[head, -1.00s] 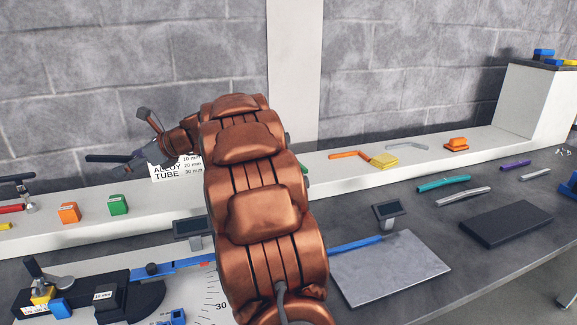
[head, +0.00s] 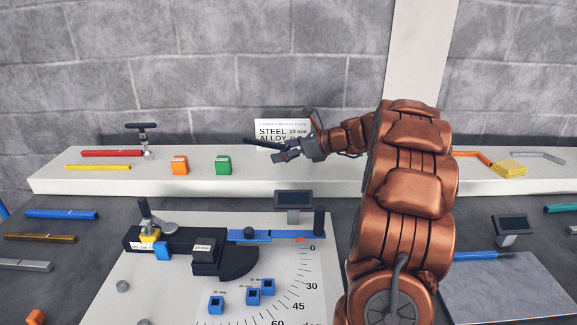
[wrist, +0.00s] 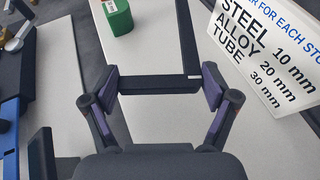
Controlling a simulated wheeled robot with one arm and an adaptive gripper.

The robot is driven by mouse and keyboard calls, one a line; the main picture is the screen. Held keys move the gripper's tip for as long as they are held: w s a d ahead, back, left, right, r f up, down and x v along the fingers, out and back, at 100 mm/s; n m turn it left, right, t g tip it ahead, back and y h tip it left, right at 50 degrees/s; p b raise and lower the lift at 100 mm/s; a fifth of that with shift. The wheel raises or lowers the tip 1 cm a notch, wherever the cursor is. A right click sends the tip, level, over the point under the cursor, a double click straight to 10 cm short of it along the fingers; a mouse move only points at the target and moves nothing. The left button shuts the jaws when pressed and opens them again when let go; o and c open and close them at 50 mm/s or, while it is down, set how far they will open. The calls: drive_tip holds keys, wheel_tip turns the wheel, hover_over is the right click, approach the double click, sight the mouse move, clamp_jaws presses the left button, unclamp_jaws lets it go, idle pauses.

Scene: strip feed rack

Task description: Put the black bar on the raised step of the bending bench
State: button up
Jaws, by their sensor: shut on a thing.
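The black bar (head: 262,143) is in my gripper (head: 290,155) and points left from it in the head view. In the wrist view the bar (wrist: 155,84) spans between the two fingertips of my gripper (wrist: 162,86), and a dark length runs away from its right end, so it looks L-shaped. The raised step (head: 345,180) is the long pale ledge at the back of the bench. My gripper and the bar are over this step, in front of the sign. I cannot tell whether the bar touches the step.
A green block (head: 223,165) and an orange block (head: 180,165) stand on the step, left of my gripper. The printed sign (head: 268,132) stands close behind the bar. Red (head: 112,153) and yellow (head: 98,167) bars lie farther left. The bending fixture (head: 205,252) is in front.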

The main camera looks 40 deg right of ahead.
sight(282, 171)
drive_tip(key=shift+f, duration=2.3)
drive_tip(key=shift+f, duration=0.4)
drive_tip(key=shift+s+a+f, duration=0.1)
drive_tip(key=shift+f, duration=0.2)
drive_tip(key=o, duration=1.1)
drive_tip(key=shift+f, duration=0.1)
drive_tip(key=shift+o, duration=1.4)
drive_tip(key=shift+f, duration=0.15)
drive_tip(key=shift+r, duration=0.35)
drive_tip(key=v, duration=0.8)
drive_tip(key=r+v, duration=0.1)
drive_tip(key=v, duration=0.3)
